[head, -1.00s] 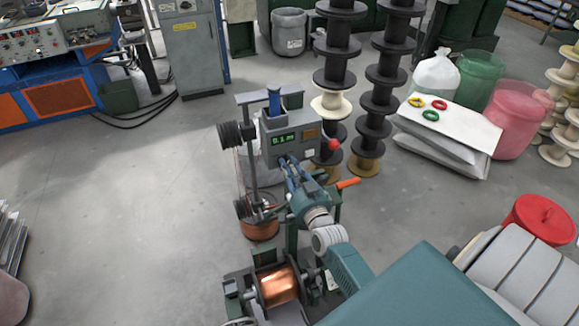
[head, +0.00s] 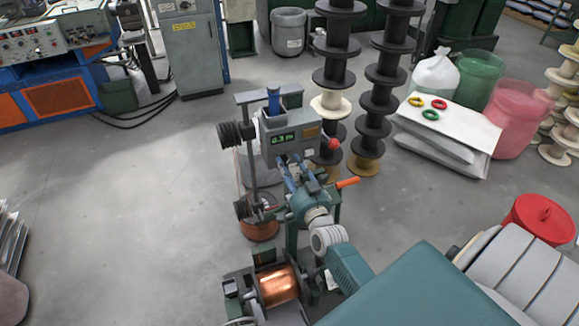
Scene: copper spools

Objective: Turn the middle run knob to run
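The grey control box (head: 292,128) of a small winding machine stands mid-view, with a lit green display (head: 284,138) that seems to read 0.3 m. My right gripper (head: 288,172) is at the lower front of this box, its fingers pointing up at the panel. The run knobs cannot be made out; the gripper and wrist cover that part of the panel. Whether the fingers touch or hold a knob is too small to tell. My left gripper is not in view.
A red ball handle (head: 333,144) sticks out at the box's right, and an orange lever (head: 348,183) lies beside my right wrist. A copper spool (head: 277,286) sits at the machine's base. Stacked black spools (head: 385,76) stand behind.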

